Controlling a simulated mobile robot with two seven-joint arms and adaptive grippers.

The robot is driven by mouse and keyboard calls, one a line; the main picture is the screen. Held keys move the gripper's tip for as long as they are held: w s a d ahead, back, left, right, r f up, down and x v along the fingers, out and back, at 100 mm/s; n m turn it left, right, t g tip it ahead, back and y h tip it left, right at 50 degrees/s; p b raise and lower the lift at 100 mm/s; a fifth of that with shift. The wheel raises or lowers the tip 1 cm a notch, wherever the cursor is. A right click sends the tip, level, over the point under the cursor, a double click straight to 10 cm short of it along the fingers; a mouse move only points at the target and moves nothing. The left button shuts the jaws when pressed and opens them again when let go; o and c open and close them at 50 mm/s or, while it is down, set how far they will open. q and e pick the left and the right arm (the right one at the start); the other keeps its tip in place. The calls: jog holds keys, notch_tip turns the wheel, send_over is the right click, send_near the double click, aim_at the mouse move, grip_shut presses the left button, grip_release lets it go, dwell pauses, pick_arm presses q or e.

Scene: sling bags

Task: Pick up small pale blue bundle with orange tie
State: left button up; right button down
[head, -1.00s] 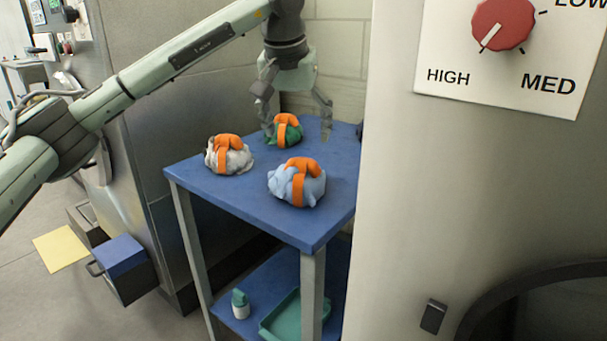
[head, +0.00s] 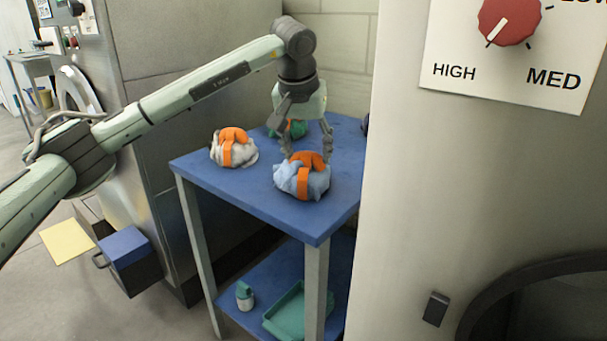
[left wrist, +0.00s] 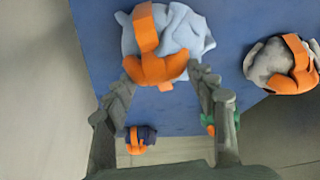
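The pale blue bundle with an orange tie (head: 313,180) sits on the blue table top near its front right corner. In the left wrist view the pale blue bundle (left wrist: 180,32) is at the top, just beyond my fingertips. My left gripper (head: 308,150) is right behind and above it, pointing down, with its fingers spread. The left gripper (left wrist: 164,80) also shows open and empty in the left wrist view; whether a fingertip touches the bundle I cannot tell. My right gripper is not in view.
A white-grey bundle (head: 222,152) sits to the left and a green bundle (head: 297,128) behind, partly hidden by my gripper. A dark blue bundle (left wrist: 148,137) shows in the left wrist view. A large pale cabinet (head: 450,200) stands close on the right.

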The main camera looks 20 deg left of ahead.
pick_arm(q)
grip_shut()
jog(key=shift+r, duration=0.1)
